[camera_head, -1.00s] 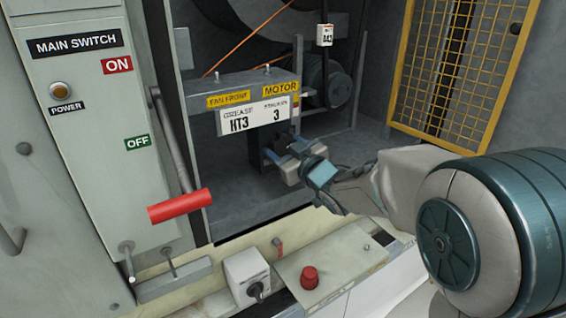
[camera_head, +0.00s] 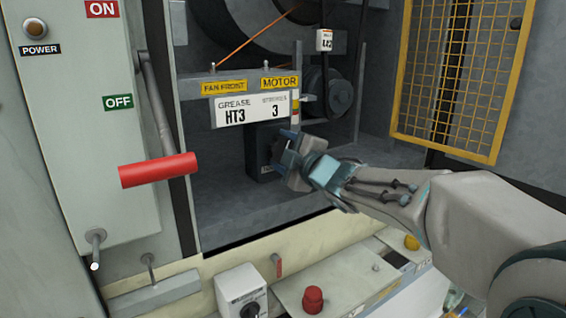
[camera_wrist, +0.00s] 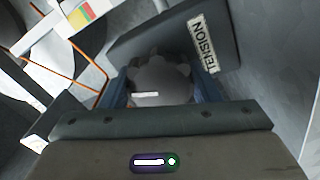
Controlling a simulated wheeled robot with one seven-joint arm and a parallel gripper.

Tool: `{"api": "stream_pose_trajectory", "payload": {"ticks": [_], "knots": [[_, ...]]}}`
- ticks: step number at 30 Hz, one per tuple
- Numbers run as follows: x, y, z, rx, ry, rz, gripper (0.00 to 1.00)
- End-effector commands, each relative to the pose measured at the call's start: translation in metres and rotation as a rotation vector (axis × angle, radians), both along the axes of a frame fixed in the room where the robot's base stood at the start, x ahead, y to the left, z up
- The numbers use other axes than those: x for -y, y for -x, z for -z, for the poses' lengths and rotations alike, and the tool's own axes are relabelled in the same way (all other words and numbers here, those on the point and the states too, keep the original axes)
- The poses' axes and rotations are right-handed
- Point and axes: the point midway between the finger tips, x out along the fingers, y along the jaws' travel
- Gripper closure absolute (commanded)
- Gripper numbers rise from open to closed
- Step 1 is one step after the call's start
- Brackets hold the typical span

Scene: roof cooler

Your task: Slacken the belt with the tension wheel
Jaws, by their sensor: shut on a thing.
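The tension wheel (camera_wrist: 160,82) is a dark grey lobed knob with a white mark, on a dark block labelled TENSION (camera_wrist: 203,43). My gripper (camera_wrist: 160,92) has its blue fingers on both sides of the wheel and is shut on it. In the head view my gripper (camera_head: 287,155) reaches in from the right to the dark tension block (camera_head: 262,138), below the grease sign. The wheel is mostly hidden there by the fingers. The belt (camera_head: 338,75) is a dark band at the back near the motor.
The sign bar (camera_head: 250,100) is just above my gripper. A yellow mesh guard (camera_head: 455,75) stands open at the right. The red switch handle (camera_head: 158,170) sticks out at the left. The cabinet floor is clear.

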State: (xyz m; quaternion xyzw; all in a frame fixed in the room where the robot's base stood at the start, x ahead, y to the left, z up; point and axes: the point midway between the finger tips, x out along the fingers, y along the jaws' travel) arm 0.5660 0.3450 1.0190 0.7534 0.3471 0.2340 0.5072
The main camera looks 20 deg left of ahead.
Motion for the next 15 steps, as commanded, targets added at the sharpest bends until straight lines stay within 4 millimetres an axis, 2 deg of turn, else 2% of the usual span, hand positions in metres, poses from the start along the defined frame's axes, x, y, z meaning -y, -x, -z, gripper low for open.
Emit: {"api": "stream_pose_trajectory", "payload": {"ticks": [15], "knots": [[0.0000,-0.0003,-0.0001,0.168,0.144,0.000,0.67]]}}
